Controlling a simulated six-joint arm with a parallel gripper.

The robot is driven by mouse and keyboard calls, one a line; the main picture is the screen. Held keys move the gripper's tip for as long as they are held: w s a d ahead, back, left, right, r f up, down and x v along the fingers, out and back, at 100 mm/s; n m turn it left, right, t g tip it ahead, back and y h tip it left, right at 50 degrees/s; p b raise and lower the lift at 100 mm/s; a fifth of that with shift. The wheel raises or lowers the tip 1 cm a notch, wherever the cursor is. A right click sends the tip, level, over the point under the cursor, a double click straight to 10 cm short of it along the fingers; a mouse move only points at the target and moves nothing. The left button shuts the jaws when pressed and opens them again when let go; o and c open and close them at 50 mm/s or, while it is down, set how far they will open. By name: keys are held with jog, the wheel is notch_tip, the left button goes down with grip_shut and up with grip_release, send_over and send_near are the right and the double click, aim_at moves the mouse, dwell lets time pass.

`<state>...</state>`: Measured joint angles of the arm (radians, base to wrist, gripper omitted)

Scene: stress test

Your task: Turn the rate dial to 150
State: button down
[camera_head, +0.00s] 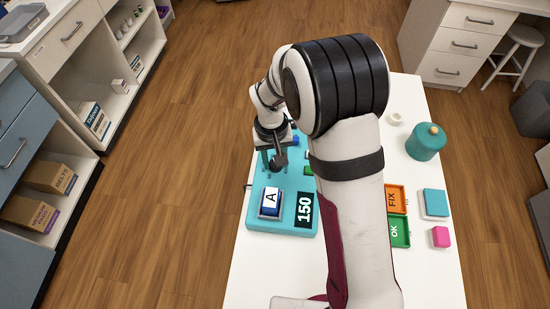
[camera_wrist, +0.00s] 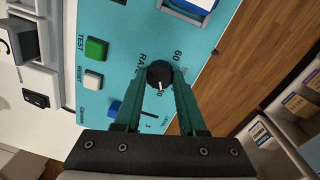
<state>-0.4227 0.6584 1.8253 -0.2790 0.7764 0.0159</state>
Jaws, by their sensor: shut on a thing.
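The rate dial (camera_wrist: 159,73) is a dark round knob on a teal panel (camera_wrist: 120,50), beside the printed word RATE. Its white pointer mark faces the lower edge of the wrist view. A 60 is printed close to its upper right; other numbers around it are partly hidden by my fingers. My gripper (camera_wrist: 159,80) has its two teal fingers shut on the dial, one on each side. In the head view my gripper (camera_head: 275,163) is low over the far left part of the panel (camera_head: 257,222). A black plate (camera_head: 304,210) on the panel reads 150.
A blue block marked A (camera_head: 270,201) sits on the panel. A green TEST button (camera_wrist: 96,48), a white RESET button (camera_wrist: 93,80) and a blue slider knob (camera_wrist: 115,106) are near the dial. Orange FIX (camera_head: 396,199) and green OK (camera_head: 398,233) trays lie to the right.

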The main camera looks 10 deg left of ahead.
aim_at(272, 164)
jog(key=shift+w+m, duration=0.1)
jog(key=shift+m, duration=0.4)
dwell(0.3)
jog(key=shift+c, duration=2.4)
grip_release()
jog(key=shift+r, duration=0.1)
notch_tip(272, 164, up, 16)
jog(key=shift+a+f, duration=0.2)
jog(key=shift+a, duration=0.2)
